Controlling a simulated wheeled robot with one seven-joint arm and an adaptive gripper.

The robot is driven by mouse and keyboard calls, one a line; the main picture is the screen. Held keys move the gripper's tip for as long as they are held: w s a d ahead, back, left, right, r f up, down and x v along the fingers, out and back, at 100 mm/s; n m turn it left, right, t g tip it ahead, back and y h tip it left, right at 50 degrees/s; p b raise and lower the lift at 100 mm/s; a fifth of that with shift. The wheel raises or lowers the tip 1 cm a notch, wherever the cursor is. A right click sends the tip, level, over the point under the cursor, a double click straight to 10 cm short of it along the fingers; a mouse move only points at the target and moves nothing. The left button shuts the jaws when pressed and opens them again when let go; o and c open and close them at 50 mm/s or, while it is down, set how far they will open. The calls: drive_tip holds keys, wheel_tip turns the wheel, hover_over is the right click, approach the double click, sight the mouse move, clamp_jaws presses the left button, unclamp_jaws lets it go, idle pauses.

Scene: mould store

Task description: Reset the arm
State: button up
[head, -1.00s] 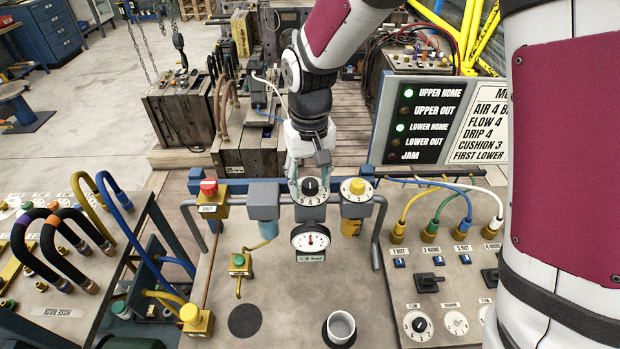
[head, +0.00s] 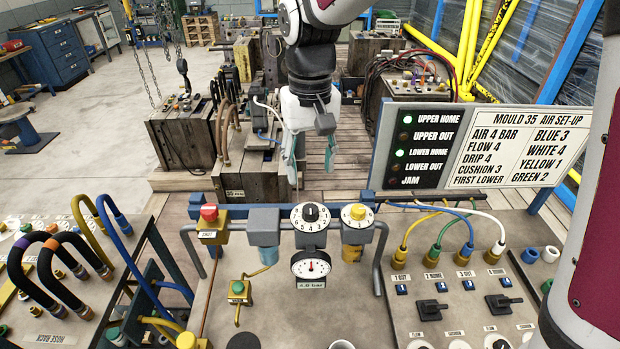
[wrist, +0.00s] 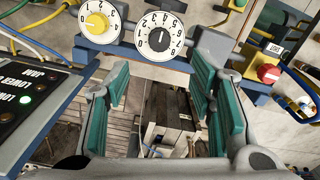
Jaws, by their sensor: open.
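My gripper (head: 308,165) hangs open and empty in the head view, behind and above the rail of air controls. Its two teal finger pads stand well apart in the wrist view (wrist: 165,112), with nothing between them. A white dial with a black knob (head: 310,214) sits on the rail just in front of the gripper, clear of its fingers. A dial with a yellow knob (head: 357,213) is to its right. A round gauge (head: 310,264) below the white dial has a small label that seems to read 4.0 bar.
A red button (head: 208,213) is at the rail's left. The lamp board (head: 421,145) shows UPPER HOME and LOWER HOME lit green, beside a set-up sign (head: 515,150). Hoses plug into a panel (head: 455,275) at right. A hose rack (head: 60,285) stands left. Wooden mould blocks (head: 248,165) lie behind.

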drive_tip(key=shift+r, duration=0.45)
drive_tip(key=s+d+r+m+t+b, duration=0.1)
drive_tip(key=s+d+r, duration=0.2)
drive_tip(key=d, duration=0.2)
drive_tip(key=s+d+r+t+b, duration=0.1)
drive_tip(key=s+d+r+t, duration=0.15)
drive_tip(key=s+d, duration=0.2)
drive_tip(key=s+d+m+t+b, duration=0.1)
drive_tip(key=s+d+t, duration=0.1)
drive_tip(key=s+d, duration=0.4)
drive_tip(key=shift+s+d+f+m, duration=0.3)
drive_tip(key=shift+s+f, duration=0.15)
drive_tip(key=shift+s, duration=0.75)
